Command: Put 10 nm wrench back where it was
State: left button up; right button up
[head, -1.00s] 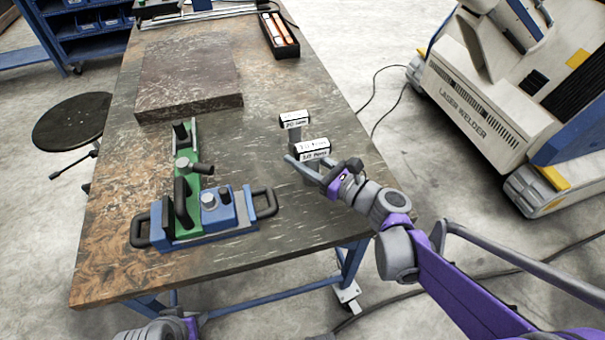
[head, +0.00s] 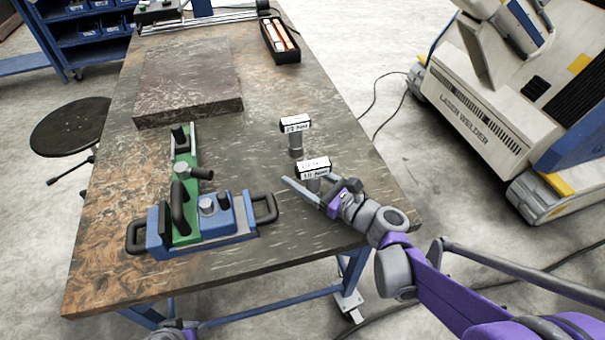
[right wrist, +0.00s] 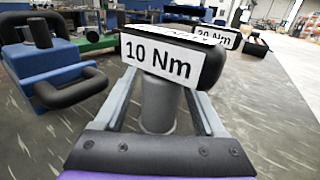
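The 10 Nm wrench (right wrist: 165,58) has a black head with a white label and a grey shaft (right wrist: 160,105). It stands upright near the right edge of the table in the head view (head: 313,170). My right gripper (head: 318,188) is around its shaft, below the head. In the right wrist view its fingers (right wrist: 162,100) lie on either side of the shaft with gaps, so it is open.
The 20 Nm wrench (head: 295,125) stands upright just behind. A blue and green fixture with black handles (head: 205,215) lies to the left. A dark stone slab (head: 185,85) and a tool box (head: 280,42) are farther back. The table's right edge is close.

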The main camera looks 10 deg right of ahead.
jog(key=shift+r, duration=0.15)
jog(key=shift+s+d+r, duration=0.1)
jog(key=shift+s+d, duration=0.05)
jog(key=shift+s, duration=0.05)
jog(key=p+v, duration=0.1)
jog(key=v, duration=0.9)
jog(key=shift+s+d, duration=0.15)
jog(key=shift+s, duration=0.1)
jog(key=shift+s+d, duration=0.25)
jog(key=shift+s, duration=0.2)
jog(key=shift+a, duration=0.1)
